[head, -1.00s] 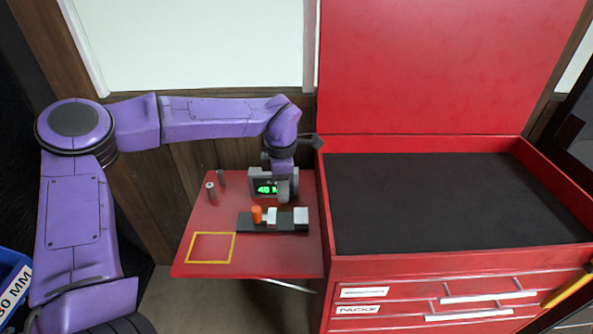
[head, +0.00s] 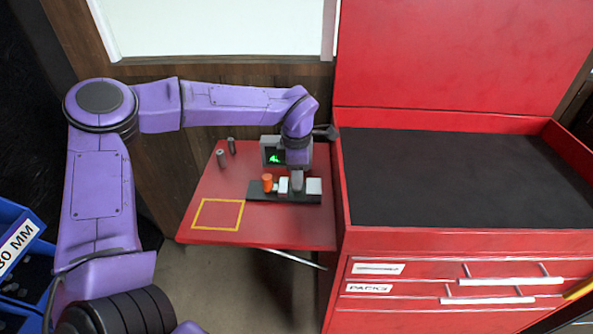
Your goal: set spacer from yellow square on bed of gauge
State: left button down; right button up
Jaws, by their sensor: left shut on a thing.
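The gauge (head: 257,196) lies on the red side shelf, with a dark bed, an orange knob-like part (head: 267,181), a white block (head: 283,185) and a light grey block (head: 314,186). My left gripper (head: 297,184) points down over the bed, between the white and grey blocks. It is shut on a grey piece, seemingly the spacer, mostly hidden by the fingers. I cannot tell whether the piece touches the bed. The yellow square (head: 217,228) on the shelf is empty. My right gripper is not in view.
A display (head: 271,156) with green figures stands behind the gauge, partly covered by my arm. Two grey cylinders (head: 221,158) stand at the shelf's back left. The red cart (head: 420,240), with a dark top, is right of the shelf. Blue bins (head: 20,245) are at far left.

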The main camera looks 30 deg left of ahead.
pick_arm(q)
jog(key=shift+w+f, duration=0.1)
jog(key=shift+f, duration=0.15)
jog(key=shift+f, duration=0.2)
dwell(0.4)
jog(key=c, duration=0.7)
grip_release()
jog(key=shift+c, duration=0.2)
notch_tip(320, 180, up, 10)
jog(key=shift+r+b, duration=0.25)
jog(key=shift+b, duration=0.05)
